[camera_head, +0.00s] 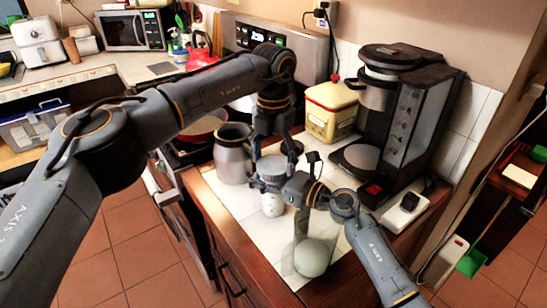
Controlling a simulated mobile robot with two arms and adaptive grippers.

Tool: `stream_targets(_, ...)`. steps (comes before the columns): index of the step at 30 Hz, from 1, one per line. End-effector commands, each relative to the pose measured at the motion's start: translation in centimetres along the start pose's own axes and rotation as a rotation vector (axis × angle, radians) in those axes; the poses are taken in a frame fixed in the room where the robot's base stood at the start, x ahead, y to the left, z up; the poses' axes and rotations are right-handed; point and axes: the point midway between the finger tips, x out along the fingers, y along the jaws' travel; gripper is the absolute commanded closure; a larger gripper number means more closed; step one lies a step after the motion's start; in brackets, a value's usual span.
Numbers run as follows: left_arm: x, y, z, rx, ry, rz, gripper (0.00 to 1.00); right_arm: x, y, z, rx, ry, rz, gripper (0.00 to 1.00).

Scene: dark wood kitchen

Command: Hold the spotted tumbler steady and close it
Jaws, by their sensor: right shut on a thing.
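The spotted tumbler (272,206) is a small white cup with dark spots, standing upright on the white tiled counter. A grey round lid (272,166) is at its top; I cannot tell whether it is seated or just above the rim. My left gripper (273,158) points down from above, with its fingers spread on either side of the lid. Whether they press on it is not clear. My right gripper (281,190) comes in from the right at the tumbler's upper part and is shut on it. The fingers partly hide the tumbler's upper body.
A grey metal jug (232,155) stands close left of the tumbler. A clear glass vessel with a pale round bottom (313,258) stands in front, under my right arm. A cream tin (331,106) and a black coffee maker (418,128) stand behind and right. Counter space is tight.

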Motion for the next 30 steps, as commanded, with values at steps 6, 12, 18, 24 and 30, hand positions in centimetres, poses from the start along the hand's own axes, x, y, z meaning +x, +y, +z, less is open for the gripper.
stream_targets(6,0.0,0.0,0.0,0.009,0.001,0.001,0.65,0.0,0.0,0.1,0.0,-0.001,0.0,1.0)
stream_targets(12,0.1,0.0,0.0,0.008,0.001,0.001,0.13,0.0,0.0,0.1,0.0,-0.001,0.0,1.0)
stream_targets(18,0.0,0.0,0.0,0.008,0.001,0.001,0.01,0.0,0.0,0.1,0.0,-0.001,0.0,1.0)
stream_targets(24,0.0,0.0,0.0,0.008,0.0,0.001,0.01,0.0,0.0,0.1,0.0,-0.001,0.0,1.0)
stream_targets(30,-1.7,0.0,0.1,0.008,-0.002,0.002,0.01,0.0,0.0,0.1,0.0,-0.001,0.0,1.0)
